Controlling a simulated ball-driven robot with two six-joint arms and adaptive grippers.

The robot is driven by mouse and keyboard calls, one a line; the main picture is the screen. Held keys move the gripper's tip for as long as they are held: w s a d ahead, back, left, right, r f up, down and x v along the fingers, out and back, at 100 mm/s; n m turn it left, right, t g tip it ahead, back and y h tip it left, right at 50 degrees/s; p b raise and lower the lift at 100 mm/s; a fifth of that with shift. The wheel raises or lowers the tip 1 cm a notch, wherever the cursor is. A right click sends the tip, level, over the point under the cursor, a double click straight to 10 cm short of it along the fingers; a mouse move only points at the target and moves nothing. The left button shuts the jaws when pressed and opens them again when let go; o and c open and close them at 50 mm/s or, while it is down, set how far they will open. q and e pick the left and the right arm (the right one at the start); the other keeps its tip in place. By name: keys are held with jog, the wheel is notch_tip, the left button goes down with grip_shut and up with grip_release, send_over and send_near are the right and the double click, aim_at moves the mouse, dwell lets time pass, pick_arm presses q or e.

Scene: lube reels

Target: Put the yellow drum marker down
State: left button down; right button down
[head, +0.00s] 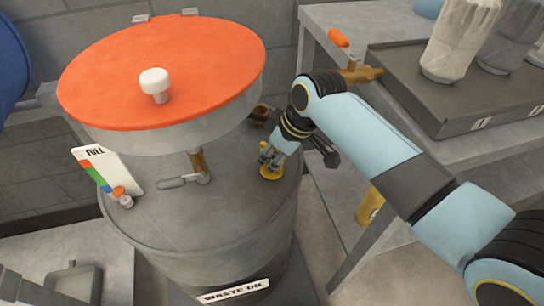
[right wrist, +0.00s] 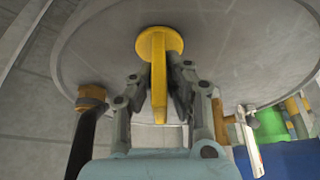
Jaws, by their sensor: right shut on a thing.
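The yellow drum marker (right wrist: 158,60) has a round disc and a stalk. My right gripper (right wrist: 157,92) is shut on the stalk, with one finger on each side. In the head view the marker (head: 270,172) shows as a small yellow disc under my right gripper (head: 271,157), at the right part of the grey waste oil drum's top (head: 240,205). The disc is on or just above the drum top; I cannot tell which. The fingers hide part of the marker in the head view.
An orange lid (head: 190,60) with a white knob covers the raised pan over the drum. A "FULL" gauge card (head: 105,168) and a small lever (head: 172,183) stand on the drum top. A grey bench (head: 465,145) with a tray of wrapped items is at right.

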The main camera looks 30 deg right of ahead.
jog(key=c, duration=1.4)
grip_release()
jog(key=shift+o, duration=0.2)
jog(key=p+v, duration=0.2)
jog(key=v, duration=1)
jog(key=shift+p, duration=0.35)
